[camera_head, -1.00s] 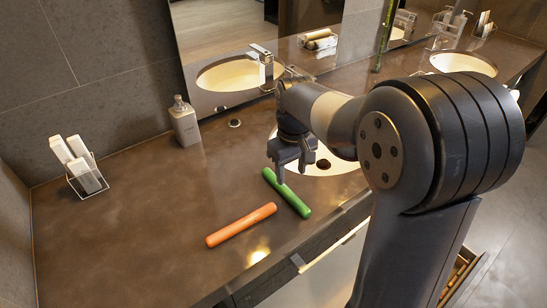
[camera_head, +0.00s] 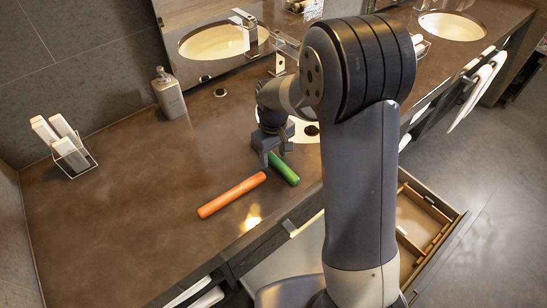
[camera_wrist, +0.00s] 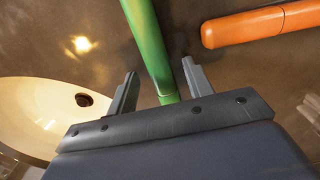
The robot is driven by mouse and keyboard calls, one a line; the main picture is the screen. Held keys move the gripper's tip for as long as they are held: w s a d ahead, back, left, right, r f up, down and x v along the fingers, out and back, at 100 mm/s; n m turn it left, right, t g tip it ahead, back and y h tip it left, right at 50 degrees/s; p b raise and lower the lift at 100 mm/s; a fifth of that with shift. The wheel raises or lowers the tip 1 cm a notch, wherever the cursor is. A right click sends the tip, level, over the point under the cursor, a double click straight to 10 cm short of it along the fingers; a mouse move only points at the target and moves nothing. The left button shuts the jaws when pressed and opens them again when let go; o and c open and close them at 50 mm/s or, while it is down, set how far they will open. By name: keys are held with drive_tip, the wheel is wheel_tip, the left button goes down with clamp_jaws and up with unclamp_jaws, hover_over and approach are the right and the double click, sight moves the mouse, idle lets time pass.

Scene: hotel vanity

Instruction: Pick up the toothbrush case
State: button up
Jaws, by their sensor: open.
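Two tube-shaped cases lie on the brown counter, one green and one orange; I cannot tell which one the task names. The green case (camera_head: 285,170) lies at the basin's near edge, its far end hidden by my gripper (camera_head: 268,158). In the wrist view the green case (camera_wrist: 147,38) runs between the two spread fingers of my gripper (camera_wrist: 159,77). My gripper is open and points down over it; I see no grip on it. The orange case (camera_head: 232,194) lies just left of the green one, outside the fingers, and also shows in the wrist view (camera_wrist: 255,26).
A sink basin (camera_wrist: 35,115) is beside my gripper. A soap dispenser (camera_head: 169,95) and a clear holder with white packs (camera_head: 70,156) stand farther left. An open drawer (camera_head: 425,222) juts out below the counter at right.

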drive_tip(key=shift+f, duration=0.25)
drive_tip(key=shift+c, duration=0.4)
clamp_jaws()
